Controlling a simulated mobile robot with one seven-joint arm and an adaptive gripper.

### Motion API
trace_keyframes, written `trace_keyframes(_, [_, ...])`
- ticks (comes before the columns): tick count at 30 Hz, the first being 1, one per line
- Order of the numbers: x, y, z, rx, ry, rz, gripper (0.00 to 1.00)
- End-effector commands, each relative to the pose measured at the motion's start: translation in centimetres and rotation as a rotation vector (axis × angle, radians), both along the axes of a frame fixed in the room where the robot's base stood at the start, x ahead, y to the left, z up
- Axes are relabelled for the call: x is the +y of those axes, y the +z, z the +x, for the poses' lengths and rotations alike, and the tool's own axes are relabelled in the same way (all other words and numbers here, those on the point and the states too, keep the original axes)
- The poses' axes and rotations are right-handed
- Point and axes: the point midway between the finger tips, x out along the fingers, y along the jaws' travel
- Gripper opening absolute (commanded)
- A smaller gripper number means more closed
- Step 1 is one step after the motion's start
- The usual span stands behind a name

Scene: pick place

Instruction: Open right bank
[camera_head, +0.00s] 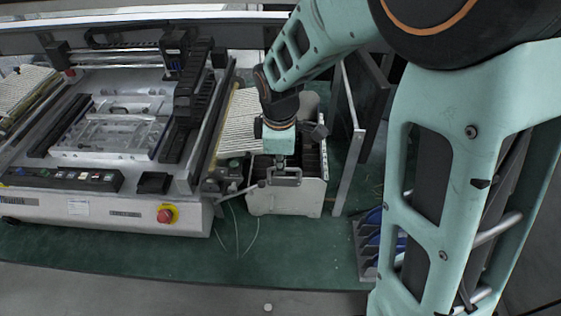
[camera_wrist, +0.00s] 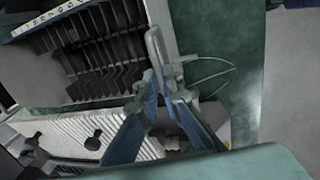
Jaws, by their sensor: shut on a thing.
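The white slotted box (camera_head: 257,196), with dark dividers inside, stands at the right side of the machine. The machine's right ribbed bank (camera_head: 238,125) lies beside it and also shows at the lower left of the wrist view (camera_wrist: 62,128). My gripper (camera_head: 285,172) is over the front of the box. In the wrist view, the blue fingers of my gripper (camera_wrist: 165,88) close on a grey metal loop handle (camera_wrist: 154,42). What the handle joins is partly hidden by the fingers.
The machine (camera_head: 110,205) fills the left, with a red emergency button (camera_head: 166,214) at its front. A grey upright panel (camera_head: 349,170) stands right of the box. Blue parts in a grey rack (camera_head: 368,245) are at the lower right. The green mat (camera_head: 180,262) in front is mostly clear, with thin wires.

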Motion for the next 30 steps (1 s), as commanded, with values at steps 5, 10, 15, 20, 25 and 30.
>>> trace_keyframes(5, [0.0, 0.0, 0.0, 0.0, 0.0, 0.0, 0.0])
trace_keyframes(10, [-0.1, 0.0, 0.0, 0.0, -0.001, 0.0, 0.0])
trace_keyframes(15, [-1.2, 0.0, 0.0, 0.0, -0.004, 0.0, 0.0])
trace_keyframes(20, [-1.4, 0.0, -0.1, 0.001, 0.0, -0.001, 0.1])
trace_keyframes(25, [-1.3, -0.1, -0.1, 0.002, 0.0, -0.001, 0.24])
trace_keyframes(30, [-1.3, 0.0, -0.1, 0.001, 0.0, 0.0, 0.24])
